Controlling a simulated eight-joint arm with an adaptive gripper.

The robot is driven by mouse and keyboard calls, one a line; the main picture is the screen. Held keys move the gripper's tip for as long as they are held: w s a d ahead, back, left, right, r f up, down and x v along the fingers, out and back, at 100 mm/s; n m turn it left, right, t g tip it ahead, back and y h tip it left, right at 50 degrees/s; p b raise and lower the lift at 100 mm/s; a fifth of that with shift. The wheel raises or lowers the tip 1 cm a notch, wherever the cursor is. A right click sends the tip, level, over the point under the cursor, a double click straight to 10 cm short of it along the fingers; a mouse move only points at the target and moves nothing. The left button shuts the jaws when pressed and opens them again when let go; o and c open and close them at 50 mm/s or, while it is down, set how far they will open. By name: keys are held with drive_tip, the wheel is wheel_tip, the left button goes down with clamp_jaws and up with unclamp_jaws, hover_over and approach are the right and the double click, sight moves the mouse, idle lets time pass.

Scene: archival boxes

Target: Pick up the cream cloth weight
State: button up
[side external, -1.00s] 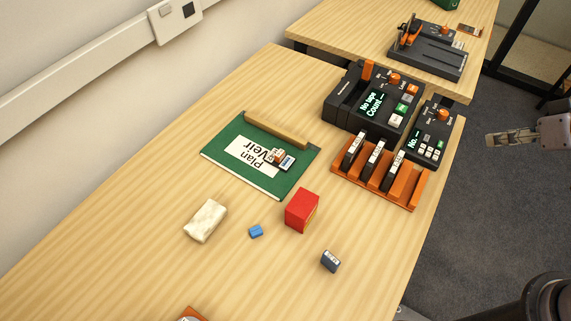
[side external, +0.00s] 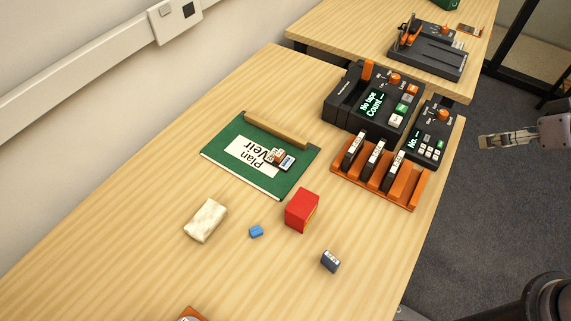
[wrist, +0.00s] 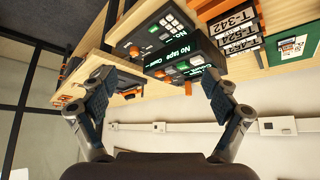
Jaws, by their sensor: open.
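The cream cloth weight (side external: 206,221) is a pale, mottled soft block lying on the wooden table, left of a small blue block, in the side external view. It is not visible in the wrist view. My gripper (side external: 497,141) is at the right edge of the side external view, off the table's right side and far from the weight. In the wrist view its two fingers (wrist: 165,105) are spread wide with nothing between them.
A blue block (side external: 256,231), a red box (side external: 301,210) and a grey block (side external: 330,261) lie right of the weight. Behind are a green folder (side external: 221,152), an orange rack (side external: 407,197) with black tapes, and black devices (side external: 345,103). Table left of the weight is clear.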

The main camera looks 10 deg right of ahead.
idle(0.3)
drive_tip(key=w+a+r+n+g+y, duration=0.1)
drive_tip(key=w+a+r+n+g, duration=0.1)
drive_tip(key=w+a+r, duration=0.65)
drive_tip(key=w+a+n+g, duration=0.1)
drive_tip(key=w+a, duration=0.2)
drive_tip(key=a, duration=0.6)
drive_tip(key=w+a+n+g, duration=0.15)
drive_tip(key=w+a, duration=0.25)
drive_tip(key=a, duration=0.4)
drive_tip(key=n+g+h, duration=0.1)
drive_tip(key=n+g, duration=0.2)
drive_tip(key=n, duration=0.2)
hover_over(207, 219)
wheel_tip(207, 219, down, 16)
drive_tip(key=shift+f, duration=5.1)
